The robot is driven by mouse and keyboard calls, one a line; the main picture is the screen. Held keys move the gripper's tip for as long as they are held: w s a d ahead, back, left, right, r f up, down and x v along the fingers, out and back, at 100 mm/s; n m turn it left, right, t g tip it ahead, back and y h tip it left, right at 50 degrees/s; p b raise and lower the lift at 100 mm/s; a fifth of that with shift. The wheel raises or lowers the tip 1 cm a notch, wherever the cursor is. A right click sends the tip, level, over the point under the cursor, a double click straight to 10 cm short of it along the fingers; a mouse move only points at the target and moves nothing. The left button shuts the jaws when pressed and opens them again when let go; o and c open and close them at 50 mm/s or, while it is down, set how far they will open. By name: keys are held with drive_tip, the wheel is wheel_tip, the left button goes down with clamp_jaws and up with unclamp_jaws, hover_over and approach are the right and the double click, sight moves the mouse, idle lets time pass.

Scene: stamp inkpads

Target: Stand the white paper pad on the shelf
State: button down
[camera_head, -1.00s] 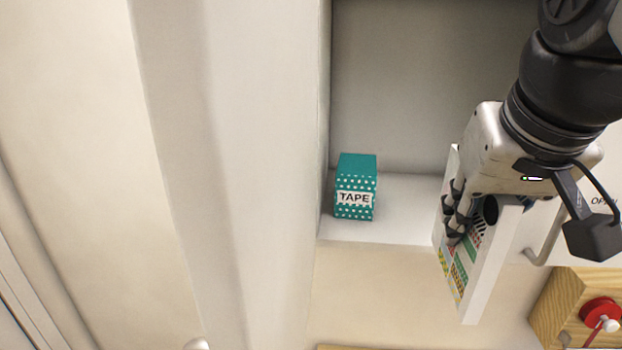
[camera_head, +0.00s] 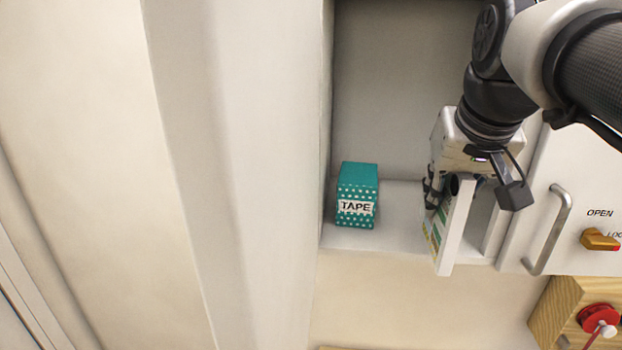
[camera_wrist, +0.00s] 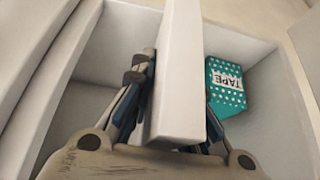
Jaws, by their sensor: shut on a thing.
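The white paper pad (camera_head: 456,230) is upright on edge in my gripper (camera_head: 440,192), with coloured print on its left face in the head view. My gripper is shut on it near its upper part. The pad is at the right part of the open shelf (camera_head: 400,238), and its near end sticks out past the shelf's front edge. I cannot tell whether its bottom touches the shelf. In the wrist view the pad (camera_wrist: 178,85) stands between the two fingers (camera_wrist: 165,115).
A teal dotted TAPE box (camera_head: 357,195) stands on the shelf at the left, with a gap to the pad. A white door with a handle (camera_head: 549,230) and a wooden latch (camera_head: 600,239) is at the right. A wooden block with a red knob (camera_head: 598,318) is below.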

drive_tip(key=w, duration=0.2)
drive_tip(key=w+d+p, duration=0.1)
drive_tip(key=w, duration=0.1)
drive_tip(key=shift+w, duration=0.15)
drive_tip(key=shift+w+d+f+p, duration=0.2)
drive_tip(key=shift+w+f+p, duration=0.15)
drive_tip(key=shift+w, duration=0.8)
drive_tip(key=shift+w+d+f+p, duration=0.25)
drive_tip(key=shift+w+p, duration=0.2)
drive_tip(key=shift+w, duration=0.65)
drive_tip(key=shift+w+d+f+p, duration=0.15)
drive_tip(key=shift+w+f+p, duration=0.25)
drive_tip(key=shift+w, duration=0.75)
drive_tip(key=c, duration=1.5)
unclamp_jaws()
